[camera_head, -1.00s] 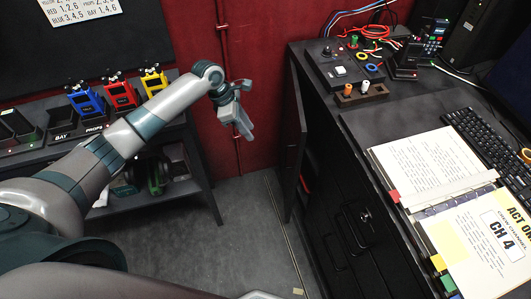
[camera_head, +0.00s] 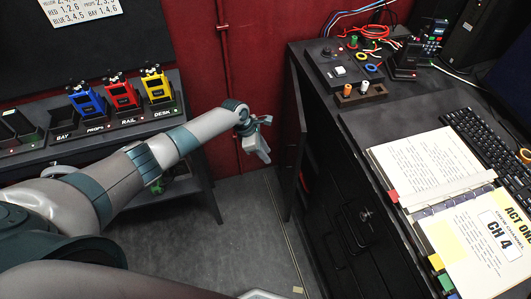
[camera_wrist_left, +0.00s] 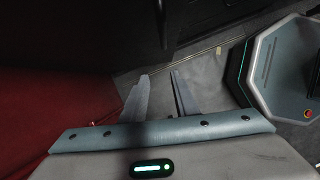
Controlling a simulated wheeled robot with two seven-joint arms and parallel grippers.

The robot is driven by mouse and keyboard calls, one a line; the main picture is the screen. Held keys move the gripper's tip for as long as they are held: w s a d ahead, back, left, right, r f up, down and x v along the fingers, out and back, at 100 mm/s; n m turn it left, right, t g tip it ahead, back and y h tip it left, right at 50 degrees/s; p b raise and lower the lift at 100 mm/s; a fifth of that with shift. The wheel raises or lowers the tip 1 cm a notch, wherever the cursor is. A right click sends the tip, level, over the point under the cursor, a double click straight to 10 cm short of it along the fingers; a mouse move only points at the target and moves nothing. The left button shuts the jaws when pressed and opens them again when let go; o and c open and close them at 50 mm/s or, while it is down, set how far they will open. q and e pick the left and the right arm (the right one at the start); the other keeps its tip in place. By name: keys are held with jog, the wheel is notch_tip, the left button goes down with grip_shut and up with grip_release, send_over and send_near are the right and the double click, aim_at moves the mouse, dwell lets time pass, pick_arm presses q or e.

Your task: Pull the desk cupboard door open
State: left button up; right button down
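The desk cupboard door (camera_head: 294,150) is a dark panel at the left side of the black desk (camera_head: 325,150), seen nearly edge-on in the head view. It appears to stand ajar, with a small red thing just behind its edge. My left gripper (camera_head: 258,152) is to the left of the door, apart from it, in front of the red wall. In the left wrist view its two fingers (camera_wrist_left: 161,98) are spread with nothing between them. A dark upright panel, perhaps the door, shows at the top there. My right gripper is not in view.
A rack of blue, red and yellow radios (camera_head: 122,96) stands on the shelf (camera_head: 190,140) at left. A binder (camera_head: 430,170), keyboard (camera_head: 490,145) and control box (camera_head: 340,66) lie on the desk. The grey floor (camera_head: 235,235) between shelf and desk is clear.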

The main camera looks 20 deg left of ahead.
pick_arm(q)
jog(key=shift+d+f, duration=0.1)
jog(key=shift+f, duration=0.1)
grip_shut()
jog(key=c, duration=0.6)
grip_release()
dwell(0.4)
jog(key=o, duration=0.6)
jog(key=shift+r, duration=0.15)
